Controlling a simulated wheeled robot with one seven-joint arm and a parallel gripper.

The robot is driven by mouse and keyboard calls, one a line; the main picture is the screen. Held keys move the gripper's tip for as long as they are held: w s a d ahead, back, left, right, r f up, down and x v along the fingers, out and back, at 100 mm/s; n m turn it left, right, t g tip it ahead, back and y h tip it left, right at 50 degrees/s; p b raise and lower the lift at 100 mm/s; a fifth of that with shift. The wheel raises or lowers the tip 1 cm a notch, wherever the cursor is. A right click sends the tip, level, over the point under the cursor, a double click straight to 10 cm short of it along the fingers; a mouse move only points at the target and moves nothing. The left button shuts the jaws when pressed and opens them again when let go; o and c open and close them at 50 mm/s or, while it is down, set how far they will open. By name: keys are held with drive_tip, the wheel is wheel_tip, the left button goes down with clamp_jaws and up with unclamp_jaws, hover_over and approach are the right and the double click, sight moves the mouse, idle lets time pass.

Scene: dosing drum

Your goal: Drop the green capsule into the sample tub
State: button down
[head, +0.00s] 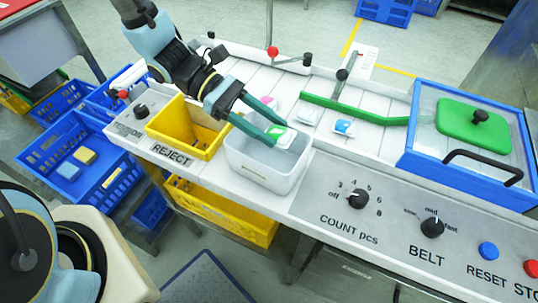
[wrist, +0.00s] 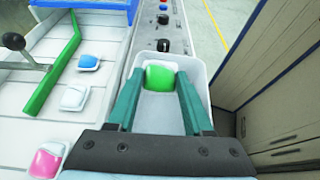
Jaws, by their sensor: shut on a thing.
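The green capsule (head: 276,131), green with white, is between the fingertips of my gripper (head: 278,129) in the head view. It also shows in the wrist view (wrist: 160,76), between the ends of the two teal fingers of my gripper (wrist: 158,82). My gripper is shut on it. The sample tub (head: 262,176) is a white open bin at the machine's front edge. The capsule is over the tub's opening, toward its far right part in the head view. In the wrist view the tub's rim (wrist: 203,72) surrounds the fingertips. The visible tub floor looks empty.
The yellow REJECT bin (head: 180,145) stands left of the tub. Pink (wrist: 47,162), white (wrist: 74,97) and blue-white (wrist: 88,62) capsules lie on the white belt beside a green bar (head: 350,109). A control panel (head: 400,225) lies right of the tub.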

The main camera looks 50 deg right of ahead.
drive_tip(key=shift+c, duration=1.1)
unclamp_jaws()
drive_tip(key=b+v, duration=0.2)
drive_tip(key=v, duration=0.8)
drive_tip(key=shift+w+r+b, duration=0.15)
drive_tip(key=shift+w+b, duration=0.2)
drive_tip(key=shift+a, duration=0.15)
